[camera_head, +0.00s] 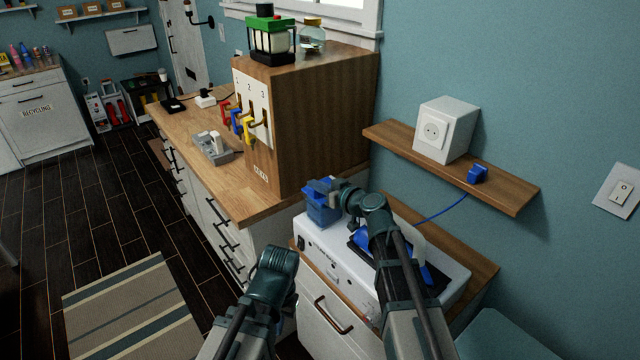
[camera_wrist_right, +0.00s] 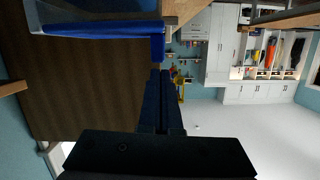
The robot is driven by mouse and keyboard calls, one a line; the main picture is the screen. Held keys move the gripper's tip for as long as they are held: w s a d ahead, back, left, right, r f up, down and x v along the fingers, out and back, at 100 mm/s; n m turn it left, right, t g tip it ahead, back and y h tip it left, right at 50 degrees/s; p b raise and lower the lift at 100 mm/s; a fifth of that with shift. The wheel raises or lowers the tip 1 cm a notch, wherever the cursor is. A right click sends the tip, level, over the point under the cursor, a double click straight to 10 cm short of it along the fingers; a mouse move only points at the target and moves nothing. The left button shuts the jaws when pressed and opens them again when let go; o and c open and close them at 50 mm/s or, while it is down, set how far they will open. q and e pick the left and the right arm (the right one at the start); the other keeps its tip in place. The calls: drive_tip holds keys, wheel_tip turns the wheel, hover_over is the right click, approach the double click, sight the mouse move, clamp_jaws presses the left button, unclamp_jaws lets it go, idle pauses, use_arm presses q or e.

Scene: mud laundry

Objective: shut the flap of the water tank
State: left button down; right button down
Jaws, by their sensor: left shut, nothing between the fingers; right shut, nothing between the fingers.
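A white appliance (camera_head: 325,247) stands on the lower wooden counter. A blue box-like part (camera_head: 322,213), apparently the water tank, is at its back left corner. My right gripper (camera_head: 325,186) is over the top of this blue part, shut and empty. In the right wrist view its closed fingers (camera_wrist_right: 158,75) point at a blue edge (camera_wrist_right: 158,47), close to it; I cannot tell whether they touch. The flap's position is unclear, partly hidden by my gripper. My left gripper (camera_head: 275,263) is lower, left of the appliance, shut and empty, its fingertips mostly hidden.
A wooden cabinet (camera_head: 320,120) with coloured hooks stands behind on the long counter. A wall shelf (camera_head: 500,188) holds a white socket box (camera_head: 446,130) and a blue plug (camera_head: 477,174); its blue cord runs down to the appliance. The floor at left is open, with a striped rug (camera_head: 130,310).

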drive_tip(key=shift+s+a+f, duration=0.1)
drive_tip(key=shift+a+f, duration=0.05)
drive_tip(key=shift+f, duration=0.15)
idle(0.4)
drive_tip(key=p+v, duration=0.3)
drive_tip(key=v, duration=1.1)
drive_tip(key=shift+a, duration=0.15)
drive_tip(key=s+a+f+n+g+h, duration=0.1)
drive_tip(key=s+a+f+g+h, duration=0.1)
drive_tip(key=s+a+f+g, duration=0.85)
drive_tip(key=s+d+f+m+g+h, duration=0.2)
drive_tip(key=s+d+f+m+h, duration=0.1)
drive_tip(key=s+f+h, duration=0.3)
drive_tip(key=shift+s+d+h, duration=0.2)
drive_tip(key=shift+s+h, duration=0.9)
drive_tip(key=shift+s, duration=0.75)
